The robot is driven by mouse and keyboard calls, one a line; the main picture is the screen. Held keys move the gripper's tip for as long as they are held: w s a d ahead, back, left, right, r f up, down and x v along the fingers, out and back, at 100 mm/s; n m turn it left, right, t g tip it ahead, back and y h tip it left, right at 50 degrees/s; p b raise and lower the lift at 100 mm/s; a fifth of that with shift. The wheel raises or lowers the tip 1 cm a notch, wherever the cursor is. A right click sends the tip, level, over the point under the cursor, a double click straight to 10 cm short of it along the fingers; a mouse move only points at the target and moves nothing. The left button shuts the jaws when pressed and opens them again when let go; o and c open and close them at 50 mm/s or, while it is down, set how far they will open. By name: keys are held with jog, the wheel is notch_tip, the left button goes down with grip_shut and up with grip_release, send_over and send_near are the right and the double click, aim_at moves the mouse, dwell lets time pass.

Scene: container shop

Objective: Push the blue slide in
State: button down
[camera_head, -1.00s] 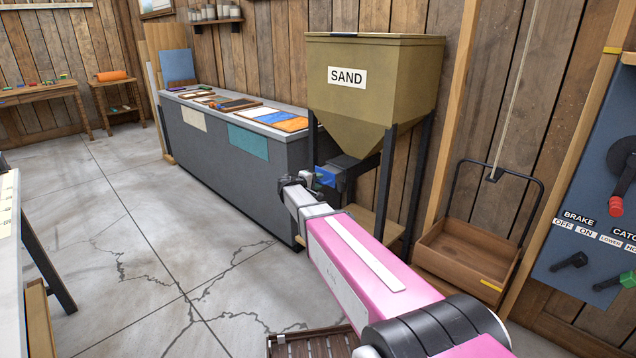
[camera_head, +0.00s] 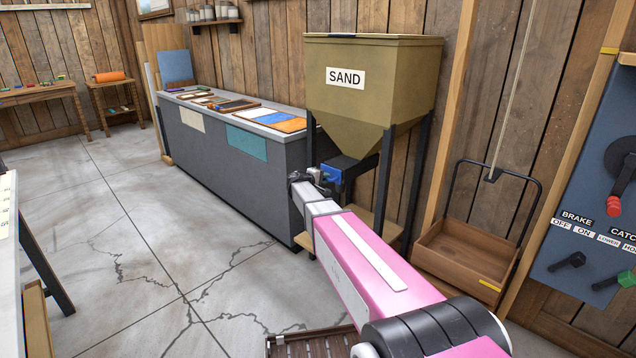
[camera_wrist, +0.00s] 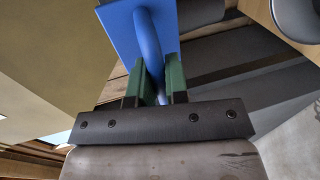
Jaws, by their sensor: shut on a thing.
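The blue slide (camera_head: 333,172) is at the outlet under the olive sand hopper (camera_head: 372,85), which is labelled SAND. In the wrist view the slide is a blue plate (camera_wrist: 122,32) with a rounded blue handle. The hopper's outlet is partly hidden behind the slide and my gripper.
A grey counter (camera_head: 225,157) with coloured sheets on top stands left of the hopper. A wooden box with a black bail (camera_head: 455,255) stands on the right, beside a blue lever panel (camera_head: 580,240). A slatted tray (camera_head: 310,343) lies in front. The floor at left is open.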

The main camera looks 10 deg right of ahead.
jog(key=shift+r+x, duration=0.15)
jog(key=shift+x, duration=0.5)
jog(key=shift+r+x, duration=0.15)
jog(key=shift+x, duration=0.55)
jog(key=c, duration=1.1)
grip_release()
jog(key=shift+d, duration=0.15)
jog(key=shift+c, duration=0.2)
jog(key=v, duration=1)
jog(key=shift+s+a, duration=0.2)
jog(key=shift+a, duration=0.15)
